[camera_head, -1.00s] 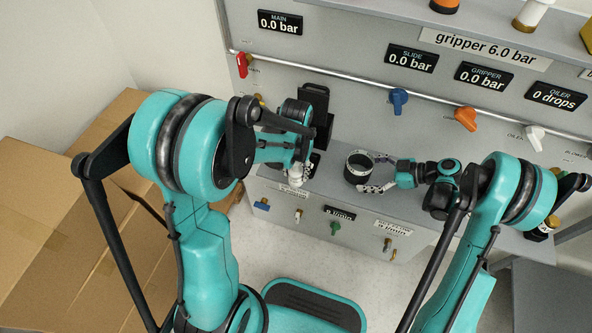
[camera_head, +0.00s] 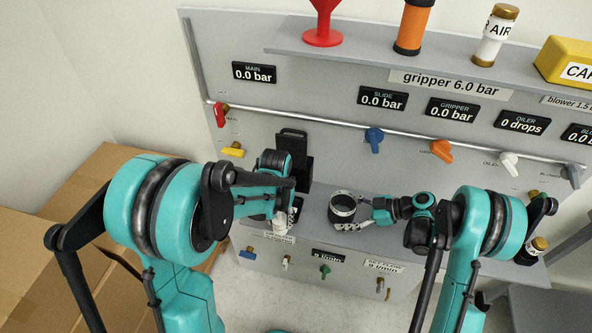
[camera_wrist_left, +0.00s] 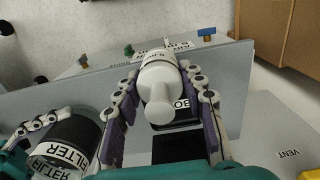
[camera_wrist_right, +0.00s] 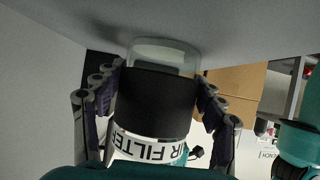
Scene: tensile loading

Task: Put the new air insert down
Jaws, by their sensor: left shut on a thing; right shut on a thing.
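In the left wrist view a white insert (camera_wrist_left: 158,90), round with a narrower stem toward the camera, sits between the fingers of my left gripper (camera_wrist_left: 163,95), which is shut on it. In the head view my left gripper (camera_head: 283,218) is at the shelf in front of the black upright holder. I cannot tell whether the insert touches the surface below. My right gripper (camera_wrist_right: 158,100) is shut on a black cup labelled AIR FILTER (camera_wrist_right: 155,105), with a clear bowl at its far end. In the head view the cup (camera_head: 343,208) is right of the left gripper, its open ring facing up.
The black holder (camera_head: 293,155) stands against the grey panel (camera_head: 310,85) with valve handles and pressure displays. The upper shelf (camera_head: 340,48) bears a red funnel (camera_head: 323,22), an orange cylinder (camera_head: 413,28) and a white AIR bottle (camera_head: 494,38). Cardboard boxes (camera_head: 60,235) are at the left.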

